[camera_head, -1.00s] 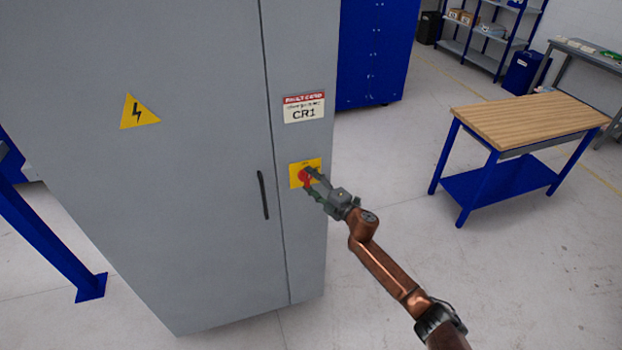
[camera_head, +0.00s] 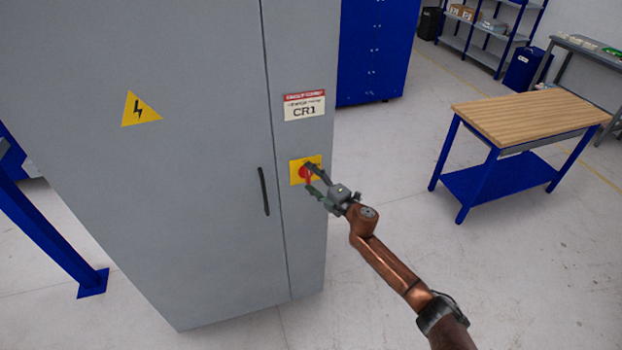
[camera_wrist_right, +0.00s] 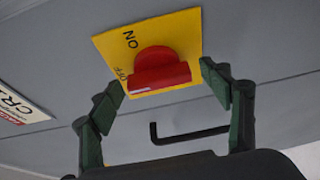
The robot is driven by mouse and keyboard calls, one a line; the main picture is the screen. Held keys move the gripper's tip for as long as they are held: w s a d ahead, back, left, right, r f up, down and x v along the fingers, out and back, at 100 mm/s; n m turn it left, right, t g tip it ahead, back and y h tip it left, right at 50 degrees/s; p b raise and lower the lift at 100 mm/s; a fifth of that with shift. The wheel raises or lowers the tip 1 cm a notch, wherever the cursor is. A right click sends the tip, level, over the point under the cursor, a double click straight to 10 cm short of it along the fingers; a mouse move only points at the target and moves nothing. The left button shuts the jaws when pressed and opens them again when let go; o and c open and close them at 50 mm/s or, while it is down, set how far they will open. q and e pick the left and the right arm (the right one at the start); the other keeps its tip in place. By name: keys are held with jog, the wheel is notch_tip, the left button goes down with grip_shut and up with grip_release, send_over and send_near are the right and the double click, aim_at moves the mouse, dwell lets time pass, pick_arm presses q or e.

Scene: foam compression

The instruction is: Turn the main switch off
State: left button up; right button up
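The main switch is a red rotary knob (camera_head: 305,173) on a yellow plate (camera_head: 297,180) on the grey cabinet front. In the right wrist view, the knob (camera_wrist_right: 158,72) has a raised bar. The bar's left end lies near the OFF lettering; the ON lettering is above it in the picture. My right gripper (camera_head: 312,179) is at the plate; in the wrist view, its green fingers (camera_wrist_right: 162,80) are open, one on either side of the knob. A gap shows beside the right finger; contact on the left is unclear. My left gripper is out of view.
The cabinet (camera_head: 205,200) has a black door handle (camera_head: 264,191) left of the switch and a CR1 label (camera_head: 304,107) above it. A wood-topped blue workbench (camera_head: 530,115) stands at the right. The floor between is clear.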

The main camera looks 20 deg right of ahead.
jog(key=shift+d, duration=0.1)
jog(key=shift+s+d, duration=0.1)
jog(key=shift+s, duration=0.1)
jog(key=v, duration=1.1)
jog(key=shift+s, duration=0.3)
jog(key=shift+d, duration=0.1)
